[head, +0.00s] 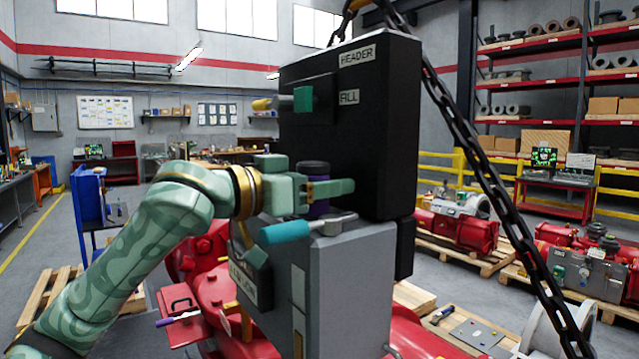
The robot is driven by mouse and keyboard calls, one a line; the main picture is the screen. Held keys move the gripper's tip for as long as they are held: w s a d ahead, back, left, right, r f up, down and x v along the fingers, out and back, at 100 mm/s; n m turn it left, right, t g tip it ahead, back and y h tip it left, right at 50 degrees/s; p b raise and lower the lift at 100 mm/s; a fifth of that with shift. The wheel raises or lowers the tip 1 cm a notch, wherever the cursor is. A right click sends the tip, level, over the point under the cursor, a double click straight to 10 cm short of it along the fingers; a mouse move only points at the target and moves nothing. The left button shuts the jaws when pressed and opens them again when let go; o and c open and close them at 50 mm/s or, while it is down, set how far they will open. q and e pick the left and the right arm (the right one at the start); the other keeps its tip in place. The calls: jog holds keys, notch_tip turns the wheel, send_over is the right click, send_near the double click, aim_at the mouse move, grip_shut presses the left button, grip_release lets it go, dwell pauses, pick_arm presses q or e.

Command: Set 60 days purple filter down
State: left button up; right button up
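The purple filter (318,208) has a dark cap and stands upright just above or on the top of the grey block (350,262); I cannot tell whether it touches. My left gripper (328,188) reaches in from the left with its fingers around the filter's middle and appears shut on it. The near finger hides part of the filter. No label about days can be read on it. My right gripper is not in view.
A black cabinet (378,130) marked HEADER and FILL rises close behind the filter. A lever with a teal grip (285,232) sits in front of it on the grey block. A heavy chain (478,165) hangs at the right. Red machinery (205,290) lies below.

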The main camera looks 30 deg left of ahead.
pick_arm(q)
jog(key=shift+r, duration=0.1)
jog(key=shift+s+r, duration=0.1)
jog(key=b+v, duration=0.1)
jog(key=v, duration=0.1)
jog(key=b+v, duration=0.1)
jog(key=v, duration=0.1)
jog(key=f+b+v, duration=0.1)
jog(key=b+v, duration=0.1)
jog(key=shift+s+a, duration=0.1)
jog(key=shift+a, duration=0.1)
jog(key=b+v, duration=0.1)
jog(key=v, duration=0.1)
jog(key=b+v, duration=0.1)
jog(key=b, duration=0.1)
jog(key=r+b+v, duration=0.1)
jog(key=b+v, duration=0.1)
jog(key=shift+s, duration=0.35)
jog(key=shift+w, duration=0.1)
